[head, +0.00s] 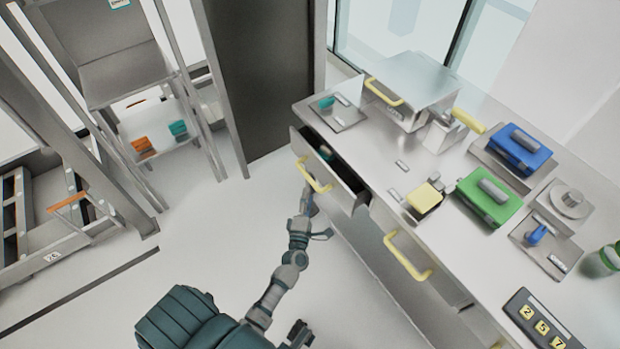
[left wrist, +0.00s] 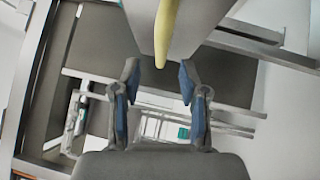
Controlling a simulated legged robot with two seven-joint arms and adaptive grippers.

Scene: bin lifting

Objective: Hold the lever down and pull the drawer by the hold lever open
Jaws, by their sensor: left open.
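The top-left drawer (head: 345,185) stands part-way out of the counter, with its dark inside showing and a small teal item in it. Its yellow handle (head: 315,176) is on the front. My left gripper (head: 309,204) is just below this handle in the head view. In the left wrist view my left gripper (left wrist: 158,82) is open, its fingers apart with nothing between the tips. A yellow handle (left wrist: 167,32) shows just above the fingertips. A plate with a small teal lever (head: 327,102) lies on the counter above the drawer.
The counter carries a metal box with yellow handles (head: 425,85), a green block (head: 488,203), a blue block (head: 520,148), a plate with a blue lever (head: 538,234) and a number pad (head: 541,322). Another drawer handle (head: 405,258) is to the right. The floor left of the counter is clear.

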